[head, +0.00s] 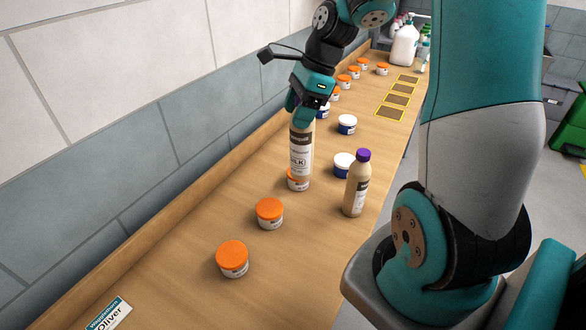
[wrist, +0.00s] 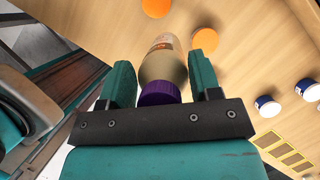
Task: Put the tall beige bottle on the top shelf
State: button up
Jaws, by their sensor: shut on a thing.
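My gripper (head: 303,114) is shut on a tall beige bottle (head: 301,152) with a white label and a brown band. The bottle hangs roughly upright over the wooden surface (head: 190,235), and its lower end overlaps an orange-lidded jar (head: 296,183) in the head view. I cannot tell how far its base is above the surface. In the wrist view, the bottle (wrist: 162,66) sits between both fingers of my gripper (wrist: 161,78), its purple cap (wrist: 158,93) towards the palm. Which surface counts as the top shelf is not clear from these views.
A shorter beige bottle with a purple cap (head: 356,186) stands close by on the right. Orange-lidded jars (head: 269,213) and blue-and-white jars (head: 347,125) stand around. Yellow-outlined squares (head: 397,100) lie bare farther back. White bottles (head: 404,45) stand at the far end. A wall runs along the left.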

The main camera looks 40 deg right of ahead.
aim_at(297, 160)
notch_tip(297, 160, down, 14)
jog(key=shift+r+p, duration=0.25)
jog(key=shift+p, duration=0.45)
jog(key=shift+f, duration=0.15)
jog(key=o, duration=1.4)
jog(key=shift+o, duration=0.2)
